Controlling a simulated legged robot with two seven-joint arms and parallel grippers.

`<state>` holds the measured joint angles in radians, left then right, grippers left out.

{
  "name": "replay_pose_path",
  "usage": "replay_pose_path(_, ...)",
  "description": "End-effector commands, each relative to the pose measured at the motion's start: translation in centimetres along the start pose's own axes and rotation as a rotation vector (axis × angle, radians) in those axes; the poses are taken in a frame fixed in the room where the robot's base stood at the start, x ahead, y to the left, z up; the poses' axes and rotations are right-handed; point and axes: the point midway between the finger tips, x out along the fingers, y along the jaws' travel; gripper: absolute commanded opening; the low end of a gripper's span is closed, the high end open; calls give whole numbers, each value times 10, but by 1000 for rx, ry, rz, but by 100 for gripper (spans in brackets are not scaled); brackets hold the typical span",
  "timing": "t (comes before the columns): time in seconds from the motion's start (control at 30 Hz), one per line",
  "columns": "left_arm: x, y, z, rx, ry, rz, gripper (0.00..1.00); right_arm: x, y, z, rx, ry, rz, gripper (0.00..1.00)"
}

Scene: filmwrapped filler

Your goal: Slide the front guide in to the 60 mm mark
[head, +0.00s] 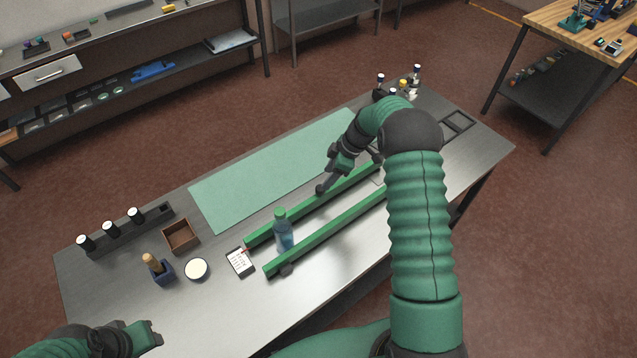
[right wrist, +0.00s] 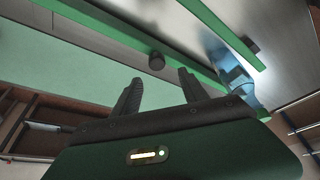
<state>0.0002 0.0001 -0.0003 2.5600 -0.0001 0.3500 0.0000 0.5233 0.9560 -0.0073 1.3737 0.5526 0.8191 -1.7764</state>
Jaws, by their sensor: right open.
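Two long green guide rails lie parallel on the metal bench. The nearer one, the front guide (head: 325,232), has a dark knob (head: 286,270) on its outer side. The farther rail (head: 290,218) runs along the mat. A blue bottle with a green cap (head: 283,232) stands between them near their left ends. My right gripper (head: 327,181) is open and empty, above the farther rail's mat side. In the right wrist view its fingertips (right wrist: 160,80) point toward that rail's dark knob (right wrist: 156,61), apart from it. My left gripper (head: 142,335) is at the lower left. No millimetre marks are legible.
A green mat (head: 270,170) lies behind the rails. A small card (head: 240,262), white disc (head: 196,268), brown box (head: 181,236) and stamp holder (head: 161,271) stand left. Several bottles (head: 404,86) stand at the far right.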

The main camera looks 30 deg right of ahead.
Motion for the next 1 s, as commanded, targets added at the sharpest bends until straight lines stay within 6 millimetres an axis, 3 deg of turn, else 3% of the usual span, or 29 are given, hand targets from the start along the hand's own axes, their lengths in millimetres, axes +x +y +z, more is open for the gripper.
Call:
replay_pose_path(0.1, -14, 0, -3, 0, 0, 0, 36, 29, -1, 0, 1, -2, -4, 51)
replay_pose_path(0.3, -23, 0, -5, 1, 0, 0, 36, 65, -1, 0, 1, -1, 0, 51)
replay_pose_path(0.67, -23, 0, -5, 1, 0, 0, 36, 75, -1, -1, 0, -2, 3, 51)
replay_pose_path(1.0, -23, 0, -5, 0, 0, 0, 36, 75, 0, 1, 1, -1, 1, 7)
